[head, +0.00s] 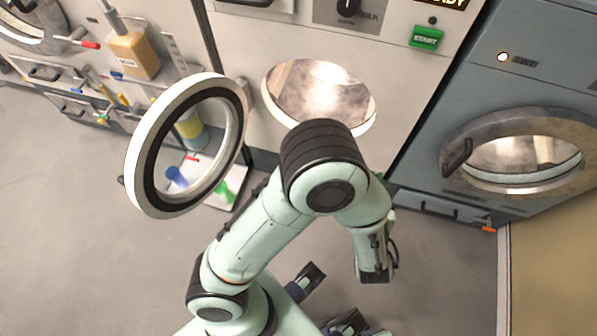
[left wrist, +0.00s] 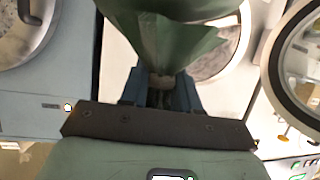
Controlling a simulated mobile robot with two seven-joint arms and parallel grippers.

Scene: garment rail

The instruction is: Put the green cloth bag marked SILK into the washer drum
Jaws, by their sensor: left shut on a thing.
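The green cloth bag (left wrist: 178,42) shows in the left wrist view, pinched between the two fingers of my left gripper (left wrist: 160,88). Its marking is not readable. In the head view my left arm covers the gripper, and I cannot make out the bag clearly. The washer drum (head: 308,90) is an open round hole in the white machine, just beyond my arm's bent joint. In the left wrist view, the drum opening (left wrist: 226,60) lies behind the bag and partly hidden by it. The bag appears outside the opening. I cannot make out my right gripper.
The washer's round door (head: 139,165) stands open to the left of the drum. A blue-grey dryer (head: 535,80) with a round door stands at the right. A green START button (head: 426,38) is above the drum.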

